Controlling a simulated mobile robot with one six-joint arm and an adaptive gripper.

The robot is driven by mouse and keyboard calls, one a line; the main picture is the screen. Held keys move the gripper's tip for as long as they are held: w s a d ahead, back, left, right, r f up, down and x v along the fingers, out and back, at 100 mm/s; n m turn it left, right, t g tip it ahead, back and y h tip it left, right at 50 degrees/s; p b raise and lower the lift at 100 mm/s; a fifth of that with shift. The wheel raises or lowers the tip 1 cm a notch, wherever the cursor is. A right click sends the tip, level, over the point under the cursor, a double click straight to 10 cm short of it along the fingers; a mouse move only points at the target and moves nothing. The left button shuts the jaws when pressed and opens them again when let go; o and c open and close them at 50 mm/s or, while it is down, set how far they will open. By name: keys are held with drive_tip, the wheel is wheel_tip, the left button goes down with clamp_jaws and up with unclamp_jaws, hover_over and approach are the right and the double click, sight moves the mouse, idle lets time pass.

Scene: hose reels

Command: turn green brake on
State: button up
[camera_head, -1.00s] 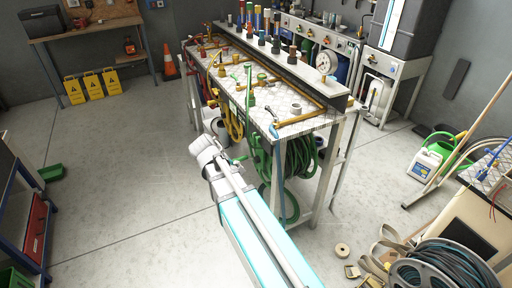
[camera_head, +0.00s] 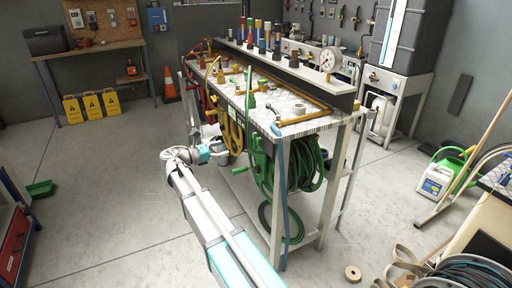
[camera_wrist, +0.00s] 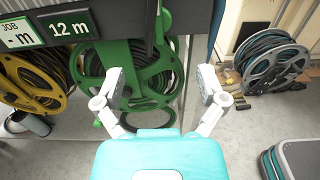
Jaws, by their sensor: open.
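The green hose reel (camera_head: 262,165) hangs under the near end of the bench, with dark green hose on it. In the wrist view the green reel (camera_wrist: 107,52) is ahead, left of centre, with a small green knob (camera_wrist: 98,123) at its lower left. A dark upright bar crosses its top right; I cannot tell which part is the brake. My gripper (camera_wrist: 160,86) is open and empty, its fingers spread in front of the reel's right side. In the head view my gripper (camera_head: 220,155) is left of the reel; contact is not visible.
A yellow reel (camera_wrist: 35,80) is beside the green one. A "12 m" sign (camera_wrist: 70,25) hangs above. The bench top (camera_head: 290,104) carries pipes and valves. A blue hose (camera_head: 284,190) hangs at the near leg. A grey reel (camera_wrist: 272,60) stands right.

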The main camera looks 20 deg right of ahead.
sight(255, 139)
drive_tip(key=shift+w+r, duration=0.1)
drive_tip(key=shift+d, duration=0.1)
idle(0.4)
drive_tip(key=d, duration=1.3)
drive_tip(key=shift+w+d, duration=0.25)
drive_tip(key=c, duration=1.1)
drive_tip(key=shift+c, duration=0.2)
